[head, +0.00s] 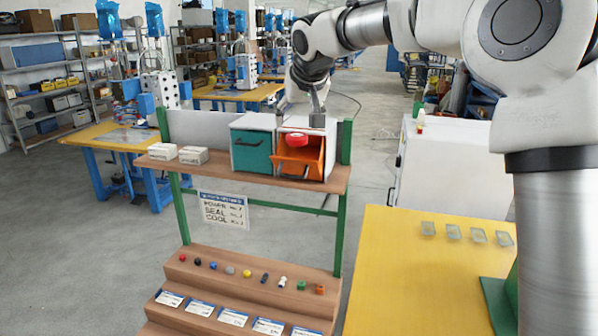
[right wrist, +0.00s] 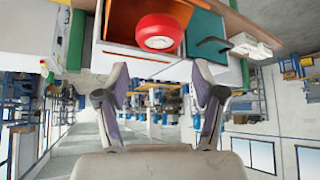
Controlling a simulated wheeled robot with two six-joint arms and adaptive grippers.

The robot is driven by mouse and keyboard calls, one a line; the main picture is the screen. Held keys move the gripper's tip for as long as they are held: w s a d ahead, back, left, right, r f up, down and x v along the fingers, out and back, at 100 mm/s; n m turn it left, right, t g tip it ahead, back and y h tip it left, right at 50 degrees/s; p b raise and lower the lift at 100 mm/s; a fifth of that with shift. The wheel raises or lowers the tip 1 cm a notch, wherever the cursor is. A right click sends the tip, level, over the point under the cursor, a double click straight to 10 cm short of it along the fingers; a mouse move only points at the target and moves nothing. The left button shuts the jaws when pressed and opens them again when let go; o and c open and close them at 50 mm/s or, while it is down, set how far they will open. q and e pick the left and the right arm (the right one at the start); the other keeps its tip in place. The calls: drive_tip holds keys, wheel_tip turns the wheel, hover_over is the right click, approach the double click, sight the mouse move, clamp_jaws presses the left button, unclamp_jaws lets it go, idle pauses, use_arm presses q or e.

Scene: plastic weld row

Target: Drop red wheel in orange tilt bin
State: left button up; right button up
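The red wheel (head: 297,139) is at the mouth of the orange tilt bin (head: 300,160), whose front is tipped open on the shelf. In the right wrist view, the wheel (right wrist: 158,32) shows against the orange bin (right wrist: 127,25), clear of my fingers. I cannot tell whether it rests on the bin or is in the air. My right gripper (head: 301,110) is above the bin. Its two fingers stand wide apart with nothing between them in the right wrist view (right wrist: 160,85). My left gripper is not in view.
A closed teal bin (head: 251,150) stands left of the orange one. White boxes (head: 193,155) lie on the shelf's left end. Small coloured parts (head: 230,269) line the lower step. A green post (head: 345,143) stands close to the right. A yellow table (head: 410,280) is at right.

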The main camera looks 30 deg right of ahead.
drive_tip(key=shift+w+f, duration=0.1)
drive_tip(key=shift+w, duration=0.05)
drive_tip(key=v, duration=0.7)
idle(0.3)
drive_tip(key=shift+s, duration=0.2)
